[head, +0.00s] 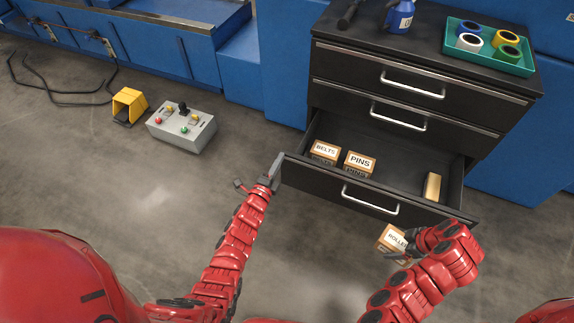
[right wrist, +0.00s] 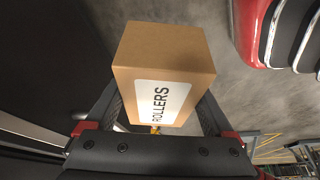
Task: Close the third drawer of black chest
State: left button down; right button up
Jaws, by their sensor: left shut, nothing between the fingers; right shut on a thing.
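The black chest (head: 418,60) stands at the upper right of the head view. Its third drawer (head: 370,193) is pulled out, with a silver handle (head: 370,200) on its front. My left gripper (head: 277,167) is shut and empty at the drawer's left front corner; I cannot tell whether it touches. My right gripper (head: 408,246) is shut on a cardboard box labelled ROLLERS (head: 392,241), in front of the drawer's right part. That box (right wrist: 165,65) also shows between the fingers in the right wrist view. The two drawers above are shut.
Inside the open drawer are a BELTS box (head: 325,152), a PINS box (head: 360,163) and another box (head: 432,187) at the right. On the chest top are a teal tray (head: 485,60) of tape rolls and a blue bottle (head: 401,17). A grey control box (head: 181,128) sits on the floor.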

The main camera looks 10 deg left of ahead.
pick_arm(q)
jog(key=b+x, duration=1.6)
jog(key=x, duration=0.4)
jog(key=shift+w, duration=0.25)
jog(key=shift+s+f, duration=0.1)
jog(key=shift+f, duration=0.05)
